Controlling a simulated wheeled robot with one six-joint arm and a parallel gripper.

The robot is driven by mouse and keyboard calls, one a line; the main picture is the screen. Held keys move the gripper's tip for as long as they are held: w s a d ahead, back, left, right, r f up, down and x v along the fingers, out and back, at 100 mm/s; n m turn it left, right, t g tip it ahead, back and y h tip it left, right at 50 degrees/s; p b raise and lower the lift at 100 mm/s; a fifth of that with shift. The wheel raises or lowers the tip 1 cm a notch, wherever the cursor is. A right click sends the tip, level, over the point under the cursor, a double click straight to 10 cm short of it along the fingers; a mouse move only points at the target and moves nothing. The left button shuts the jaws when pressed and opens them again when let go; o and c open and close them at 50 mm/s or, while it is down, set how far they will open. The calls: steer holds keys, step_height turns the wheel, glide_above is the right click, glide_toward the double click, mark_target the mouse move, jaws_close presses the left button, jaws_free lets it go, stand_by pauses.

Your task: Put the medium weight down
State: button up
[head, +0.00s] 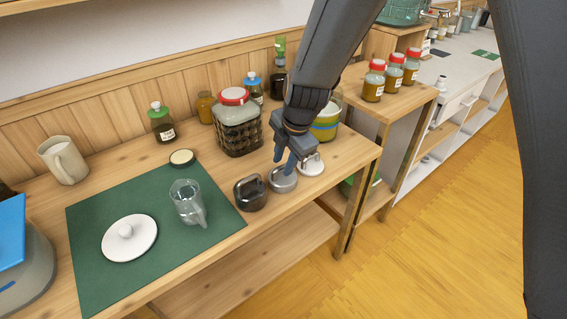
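Three weights with top handles stand in a row near the front edge of the wooden counter. They are a dark one (250,194), a grey one (283,182) in the middle and a white one (312,167). The middle grey weight appears to rest upright on the wood. My gripper (284,164) points down right over the grey weight, with its fingertips at the handle. A small gap shows between the fingers. They cover the handle, so I cannot tell whether they grip it or stand clear of it.
A green mat (95,215) holds a glass pitcher (188,202) and a white lid (130,238). A large red-lidded jar (238,120) stands behind the weights. A yellow-green container (325,124) is close behind my gripper. The counter's front edge runs near the weights.

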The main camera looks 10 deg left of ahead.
steer(key=b+v, duration=0.2)
steer(key=v, duration=0.9)
steer(key=s+d+f+m+h, duration=0.1)
steer(key=s+d+m, duration=0.3)
steer(key=d+m, duration=0.5)
steer(key=s+d+f+m+g, duration=0.1)
steer(key=s+d+f+m, duration=0.2)
steer(key=d+m, duration=0.6)
steer(key=s+d+f+m+h, duration=0.1)
steer(key=s+d+f+m, duration=0.1)
steer(key=s+d+m, duration=0.4)
steer(key=d+m, duration=0.3)
steer(key=d, duration=0.2)
steer(key=shift+s+d+f+m+g+h, duration=0.2)
steer(key=shift+f+m+g+h, duration=0.1)
steer(key=shift+f+m, duration=0.1)
steer(key=shift+a, duration=0.15)
